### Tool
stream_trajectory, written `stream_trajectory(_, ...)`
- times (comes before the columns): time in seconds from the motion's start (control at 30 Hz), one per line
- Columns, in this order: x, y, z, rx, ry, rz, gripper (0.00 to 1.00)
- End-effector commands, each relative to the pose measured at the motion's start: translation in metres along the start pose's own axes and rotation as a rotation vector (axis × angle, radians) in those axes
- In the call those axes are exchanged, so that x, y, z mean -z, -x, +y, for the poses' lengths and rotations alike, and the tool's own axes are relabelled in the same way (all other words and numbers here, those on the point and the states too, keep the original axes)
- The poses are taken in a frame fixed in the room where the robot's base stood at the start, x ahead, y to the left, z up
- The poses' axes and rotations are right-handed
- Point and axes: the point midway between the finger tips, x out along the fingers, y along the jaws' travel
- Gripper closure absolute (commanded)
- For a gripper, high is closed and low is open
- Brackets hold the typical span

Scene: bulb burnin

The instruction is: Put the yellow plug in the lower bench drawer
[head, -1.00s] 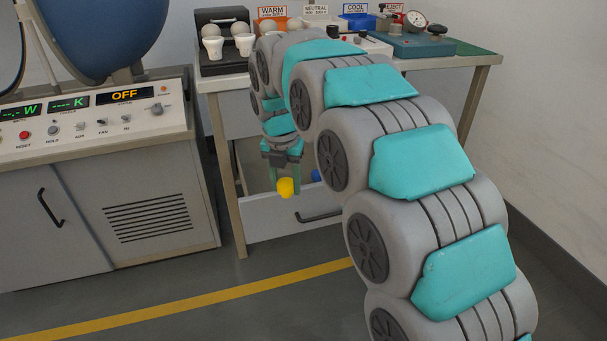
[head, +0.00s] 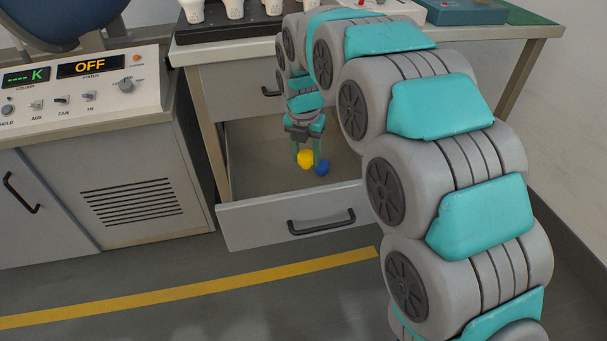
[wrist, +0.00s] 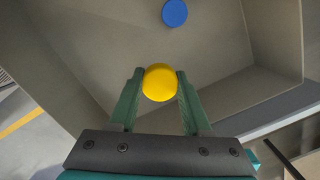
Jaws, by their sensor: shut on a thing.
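My gripper (head: 306,158) is shut on the yellow plug (head: 305,158). In the wrist view, the yellow plug (wrist: 160,82) sits between the two green fingertips (wrist: 159,85). The lower bench drawer (head: 250,226) is pulled out, and my gripper hangs over its opening. A blue round thing (head: 322,168) lies inside the drawer, and it also shows in the wrist view (wrist: 174,13), apart from the plug. I cannot tell the exact height of the plug above the drawer floor (wrist: 215,60).
The upper bench drawer (head: 235,88) is shut above. A cabinet with a control panel (head: 75,83) stands left of the bench. White bulbs (head: 235,9) stand in a black tray on the bench top. A wall rises at the right.

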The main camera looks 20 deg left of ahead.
Motion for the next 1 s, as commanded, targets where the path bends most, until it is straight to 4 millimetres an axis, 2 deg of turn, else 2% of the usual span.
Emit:
stream_trajectory(0.3, 0.007, -0.05, -0.001, 0.004, 0.0, 0.004, 1.0)
stream_trajectory(0.47, 0.008, -0.063, 0.0, 0.001, 0.0, 0.0, 1.0)
stream_trajectory(0.7, 0.011, -0.092, 0.0, 0.0, 0.0, 0.0, 1.0)
stream_trajectory(1.0, 0.012, -0.095, 0.0, -0.001, 0.0, -0.001, 1.0)
